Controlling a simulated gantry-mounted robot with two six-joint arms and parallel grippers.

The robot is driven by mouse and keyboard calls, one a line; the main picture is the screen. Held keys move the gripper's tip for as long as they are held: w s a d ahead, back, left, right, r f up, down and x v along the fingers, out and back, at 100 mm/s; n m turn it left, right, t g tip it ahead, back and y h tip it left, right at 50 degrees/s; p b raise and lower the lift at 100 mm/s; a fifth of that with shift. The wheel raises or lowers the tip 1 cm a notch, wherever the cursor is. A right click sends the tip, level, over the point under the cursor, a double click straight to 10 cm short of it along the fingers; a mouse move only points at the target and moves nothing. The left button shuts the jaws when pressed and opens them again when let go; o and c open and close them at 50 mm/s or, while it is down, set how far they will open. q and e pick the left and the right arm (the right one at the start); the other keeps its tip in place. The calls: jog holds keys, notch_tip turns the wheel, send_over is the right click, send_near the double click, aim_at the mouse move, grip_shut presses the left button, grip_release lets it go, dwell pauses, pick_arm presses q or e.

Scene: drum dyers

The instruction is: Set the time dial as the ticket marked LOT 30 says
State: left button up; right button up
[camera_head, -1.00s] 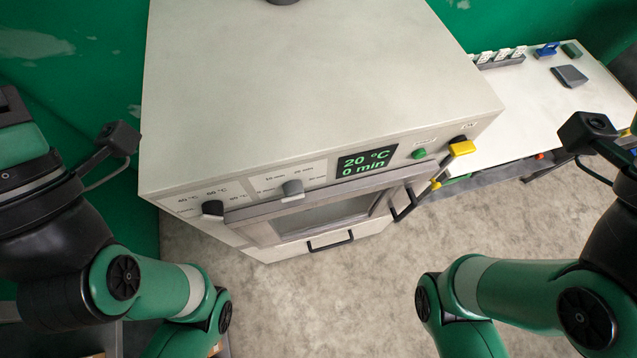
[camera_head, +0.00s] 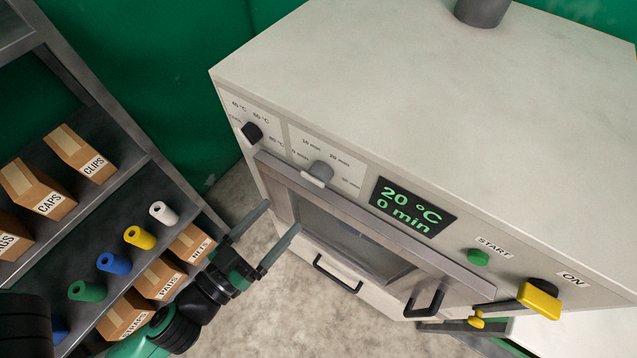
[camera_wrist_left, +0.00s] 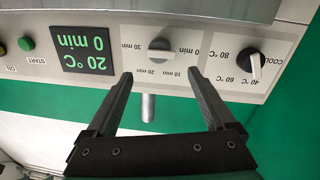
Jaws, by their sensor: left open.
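The time dial (camera_head: 318,173) is a grey knob with a pale bar handle on the dyer's front panel. It also shows in the left wrist view (camera_wrist_left: 150,58), where its bar lies level, in line with the 0 min mark. The display (camera_head: 411,206) reads 20 °C and 0 min. My left gripper (camera_head: 282,217) is open and empty, below and in front of the dial. In the left wrist view its fingertips (camera_wrist_left: 160,75) are spread to either side just below the dial, not visibly touching it. My right gripper is out of view. No LOT 30 ticket shows.
The black temperature dial (camera_head: 252,133) sits left of the time dial. A green START button (camera_head: 478,257) and yellow ON switch (camera_head: 540,300) are to the right. The door's top edge (camera_head: 350,205) juts out below the panel. A shelf (camera_head: 130,185) with boxes and colored rolls stands left.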

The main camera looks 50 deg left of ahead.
aim_at(312, 181)
pick_arm(q)
jog(key=w, duration=0.3)
jog(key=w+a, duration=0.1)
jog(key=w, duration=0.3)
jog(key=w+a, duration=0.1)
jog(key=w, duration=0.3)
jog(key=shift+w, duration=0.25)
jog(key=shift+r, duration=0.15)
jog(key=c, duration=1.1)
